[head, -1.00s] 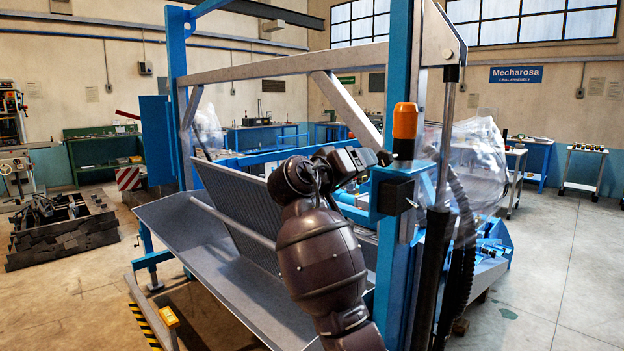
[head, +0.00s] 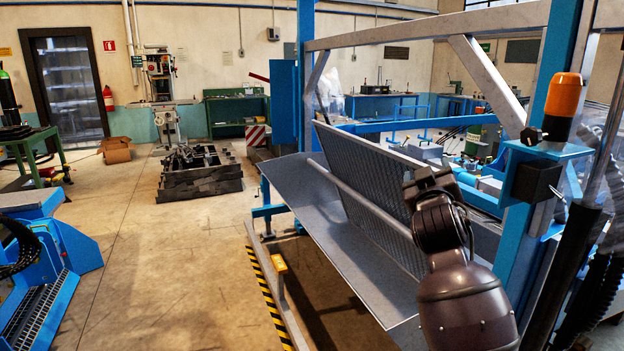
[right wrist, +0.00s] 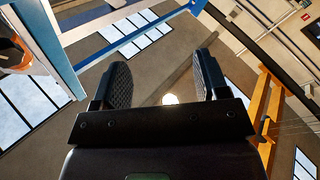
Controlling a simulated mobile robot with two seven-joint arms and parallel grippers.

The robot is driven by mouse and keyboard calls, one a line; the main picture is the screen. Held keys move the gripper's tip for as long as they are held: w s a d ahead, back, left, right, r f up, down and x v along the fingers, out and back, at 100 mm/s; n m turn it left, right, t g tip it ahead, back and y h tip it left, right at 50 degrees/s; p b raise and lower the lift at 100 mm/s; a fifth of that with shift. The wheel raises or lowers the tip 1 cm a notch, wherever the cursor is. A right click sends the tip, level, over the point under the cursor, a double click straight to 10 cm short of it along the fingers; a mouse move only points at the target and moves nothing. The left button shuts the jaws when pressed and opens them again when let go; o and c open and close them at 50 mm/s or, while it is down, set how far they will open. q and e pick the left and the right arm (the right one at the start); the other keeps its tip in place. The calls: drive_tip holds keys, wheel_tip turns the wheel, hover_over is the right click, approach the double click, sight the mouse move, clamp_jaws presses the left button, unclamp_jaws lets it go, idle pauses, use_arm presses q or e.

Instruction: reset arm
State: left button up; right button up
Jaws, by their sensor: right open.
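My right gripper (head: 432,186) is up in front of the perforated sieve frame (head: 374,196) in the head view, with my dark arm coming up from the lower right. Its fingers are small and hard to make out there. In the right wrist view the right gripper (right wrist: 160,88) has its two black padded fingers apart, with nothing between them. Behind them that view shows the ceiling and windows. My left gripper is in neither view.
A blue post (head: 528,220) with an orange lamp (head: 564,94) stands close to the right of my arm. A grey sloping tray (head: 330,238) lies below the sieve. Black stacked frames (head: 200,178) stand on the floor; the floor (head: 175,270) at left is open.

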drive_tip(key=s+f+g+y, duration=0.15)
drive_tip(key=s+f, duration=0.35)
drive_tip(key=f, duration=0.5)
drive_tip(key=s+f+y, duration=0.2)
drive_tip(key=s+f, duration=0.3)
drive_tip(key=f, duration=0.4)
drive_tip(key=s+f+g+y, duration=0.15)
drive_tip(key=s+f, duration=0.35)
drive_tip(key=f, duration=0.5)
drive_tip(key=s+d+f+m+g, duration=0.1)
drive_tip(key=s+d+f+g, duration=0.1)
drive_tip(key=s+f, duration=0.7)
drive_tip(key=s+d+f+m+g, duration=0.1)
drive_tip(key=s+d+f+g, duration=0.1)
drive_tip(key=s+f, duration=0.8)
drive_tip(key=s+g, duration=0.1)
drive_tip(key=s, duration=0.5)
drive_tip(key=shift+s+d+h, duration=0.15)
drive_tip(key=shift+s+h, duration=0.05)
drive_tip(key=shift+h, duration=0.1)
